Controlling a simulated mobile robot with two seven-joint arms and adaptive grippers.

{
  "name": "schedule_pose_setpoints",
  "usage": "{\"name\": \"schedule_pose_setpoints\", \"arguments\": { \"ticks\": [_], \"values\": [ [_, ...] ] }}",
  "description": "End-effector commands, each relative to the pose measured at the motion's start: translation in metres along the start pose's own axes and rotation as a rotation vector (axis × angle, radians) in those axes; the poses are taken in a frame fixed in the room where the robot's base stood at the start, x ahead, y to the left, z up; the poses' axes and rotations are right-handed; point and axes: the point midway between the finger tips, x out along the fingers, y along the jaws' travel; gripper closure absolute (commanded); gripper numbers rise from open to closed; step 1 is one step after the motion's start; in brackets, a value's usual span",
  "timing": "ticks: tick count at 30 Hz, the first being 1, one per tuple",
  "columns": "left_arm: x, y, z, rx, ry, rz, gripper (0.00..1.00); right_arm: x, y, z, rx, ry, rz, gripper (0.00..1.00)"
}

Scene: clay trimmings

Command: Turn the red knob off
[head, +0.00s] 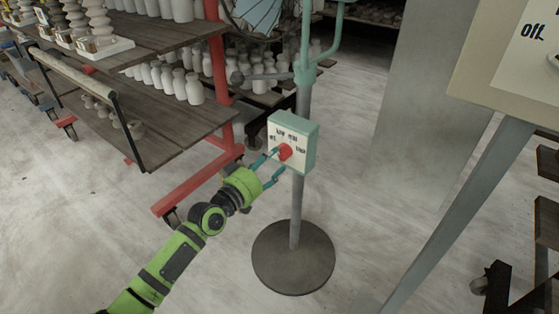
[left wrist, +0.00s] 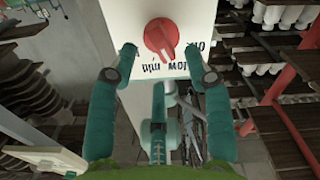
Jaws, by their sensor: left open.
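The red knob (head: 285,152) is on the white face of a small teal-sided control box (head: 306,154), mounted on a grey pole. Lettering around the knob is small; in the left wrist view "low" and "mid" can be read below the knob (left wrist: 161,39), though upside down. My left gripper (head: 272,166) is open right in front of the box. I cannot tell whether a fingertip touches the box. My right gripper is not in view.
The pole stands on a round dark base (head: 293,257). A wooden shelf cart (head: 150,130) with a red frame and pale bottles stands to the left. A large panel (head: 500,75) marked "off" on a grey leg stands at right. The floor between is clear.

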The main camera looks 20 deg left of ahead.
Motion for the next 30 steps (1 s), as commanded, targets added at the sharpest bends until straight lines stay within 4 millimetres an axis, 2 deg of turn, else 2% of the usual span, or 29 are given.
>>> {"name": "schedule_pose_setpoints", "arguments": {
  "ticks": [1, 6, 16, 17, 18, 20, 21, 30],
  "values": [
    [0.009, 0.000, 0.000, -0.001, 0.002, 0.001, 0.50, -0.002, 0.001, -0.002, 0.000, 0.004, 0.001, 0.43],
    [0.027, 0.000, 0.001, 0.001, -0.001, 0.000, 0.50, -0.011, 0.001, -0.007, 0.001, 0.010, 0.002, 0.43],
    [0.032, 0.000, 0.001, 0.001, -0.002, -0.001, 0.50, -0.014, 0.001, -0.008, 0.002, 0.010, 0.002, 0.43],
    [0.032, 0.000, 0.001, 0.001, -0.002, -0.001, 0.54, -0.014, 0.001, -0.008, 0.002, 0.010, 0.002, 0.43],
    [0.032, 0.000, 0.001, 0.001, -0.002, -0.001, 0.70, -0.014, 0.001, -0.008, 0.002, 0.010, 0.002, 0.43],
    [0.032, 0.000, 0.001, 0.001, -0.002, -0.001, 0.94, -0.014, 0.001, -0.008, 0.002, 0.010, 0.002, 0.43],
    [0.032, 0.000, 0.001, 0.001, -0.002, -0.001, 1.00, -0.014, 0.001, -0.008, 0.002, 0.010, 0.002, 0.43],
    [0.032, 0.000, 0.001, -0.011, -0.003, -0.001, 1.00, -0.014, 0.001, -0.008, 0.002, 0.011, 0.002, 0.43]
  ]
}}
